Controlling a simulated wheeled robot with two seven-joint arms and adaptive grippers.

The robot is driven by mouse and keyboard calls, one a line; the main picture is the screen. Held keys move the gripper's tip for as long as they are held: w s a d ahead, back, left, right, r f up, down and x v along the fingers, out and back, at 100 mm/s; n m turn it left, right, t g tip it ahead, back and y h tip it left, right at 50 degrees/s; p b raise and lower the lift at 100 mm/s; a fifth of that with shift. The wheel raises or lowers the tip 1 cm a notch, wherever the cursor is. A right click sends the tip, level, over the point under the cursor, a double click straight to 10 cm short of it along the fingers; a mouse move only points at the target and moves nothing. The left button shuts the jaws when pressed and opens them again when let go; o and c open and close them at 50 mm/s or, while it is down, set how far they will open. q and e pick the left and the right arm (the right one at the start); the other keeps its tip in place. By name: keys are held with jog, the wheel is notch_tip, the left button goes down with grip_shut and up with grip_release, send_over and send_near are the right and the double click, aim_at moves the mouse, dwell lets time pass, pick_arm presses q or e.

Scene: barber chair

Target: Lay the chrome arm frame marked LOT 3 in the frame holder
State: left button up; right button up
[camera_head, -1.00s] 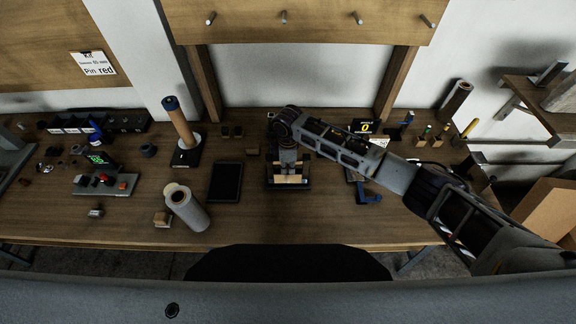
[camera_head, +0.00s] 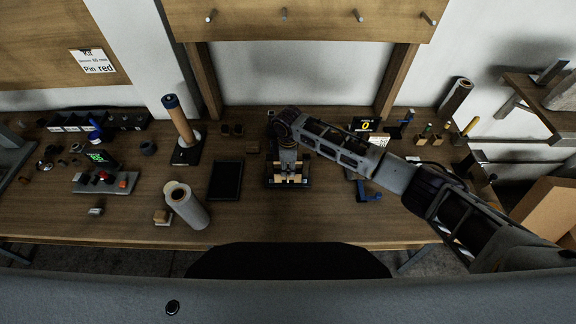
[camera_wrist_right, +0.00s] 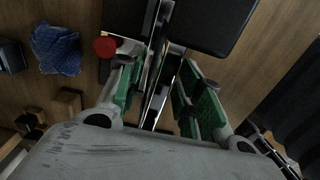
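My right gripper (camera_head: 287,172) points down over a dark fixture with pale blocks (camera_head: 272,184) in the middle of the bench. In the right wrist view its green-padded fingers (camera_wrist_right: 164,98) are spread, one on each side of narrow, shiny chrome bars (camera_wrist_right: 155,95), which look like the arm frame. Gaps show between the pads and the bars. The bars run up between two dark padded blocks (camera_wrist_right: 217,22). No LOT 3 mark can be read. I cannot tell which part is the frame holder. My left gripper is not in view.
A black flat pad (camera_head: 225,181) lies left of the fixture, with a white roll (camera_head: 187,206) near it. In the wrist view a red knob (camera_wrist_right: 104,47) and blue cloth (camera_wrist_right: 57,50) are close by.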

dwell(0.3)
notch_tip(320, 180, up, 12)
dwell(0.8)
dwell(1.0)
